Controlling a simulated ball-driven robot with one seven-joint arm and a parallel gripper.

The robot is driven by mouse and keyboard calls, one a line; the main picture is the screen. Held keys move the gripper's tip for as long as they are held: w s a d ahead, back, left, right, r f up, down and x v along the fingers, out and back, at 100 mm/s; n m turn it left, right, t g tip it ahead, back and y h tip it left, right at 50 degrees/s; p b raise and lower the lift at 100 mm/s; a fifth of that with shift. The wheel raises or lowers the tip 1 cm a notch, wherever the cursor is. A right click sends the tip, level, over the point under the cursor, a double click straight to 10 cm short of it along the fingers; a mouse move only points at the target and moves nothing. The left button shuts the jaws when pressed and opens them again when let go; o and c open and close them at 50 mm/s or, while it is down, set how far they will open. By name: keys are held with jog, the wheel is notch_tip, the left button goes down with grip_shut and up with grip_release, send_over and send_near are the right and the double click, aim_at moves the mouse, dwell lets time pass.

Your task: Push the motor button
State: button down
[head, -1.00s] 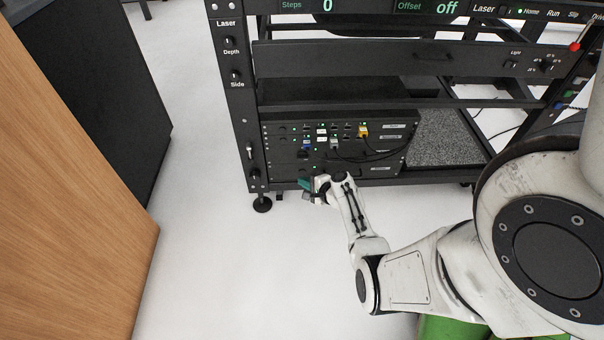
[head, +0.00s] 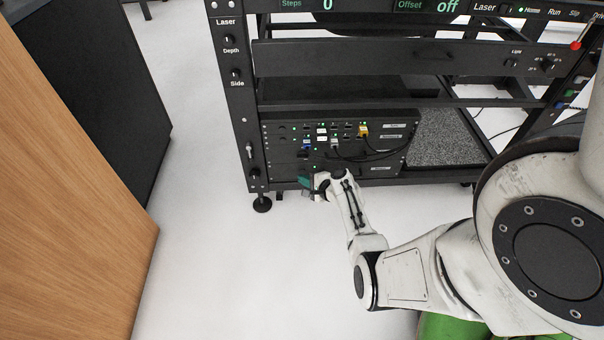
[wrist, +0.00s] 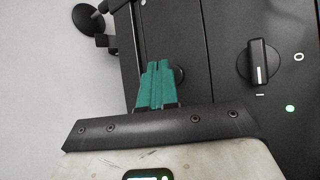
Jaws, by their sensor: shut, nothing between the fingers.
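My gripper (head: 306,184) is at the lower left front of the black equipment unit (head: 390,183) in the rack. In the wrist view its teal fingers (wrist: 157,84) are shut together and empty. Their tips overlap a round black button or knob (wrist: 179,75) on the dark panel, which is partly hidden. I cannot tell whether the tips touch it. No motor label is readable, so I cannot confirm that this is the motor button.
A black rotary knob (wrist: 258,62) marked O and I sits right of the fingers, with a lit green lamp (wrist: 290,108) below it. A rack foot (head: 262,203) stands at the left. A wooden panel (head: 70,190) stands far left, with clear white floor between.

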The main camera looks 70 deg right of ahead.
jog(key=shift+w+d, duration=0.15)
jog(key=shift+d, duration=0.25)
dwell(0.4)
jog(key=shift+a, duration=0.15)
jog(key=shift+s+a, duration=0.3)
jog(key=shift+a, duration=0.35)
jog(key=shift+a, duration=0.1)
jog(key=a, duration=0.1)
jog(key=s+a+p, duration=0.1)
jog(key=a, duration=0.1)
jog(key=s+a+p, duration=0.1)
jog(key=a, duration=0.1)
jog(key=shift+s+a, duration=0.15)
jog(key=shift+a, duration=0.05)
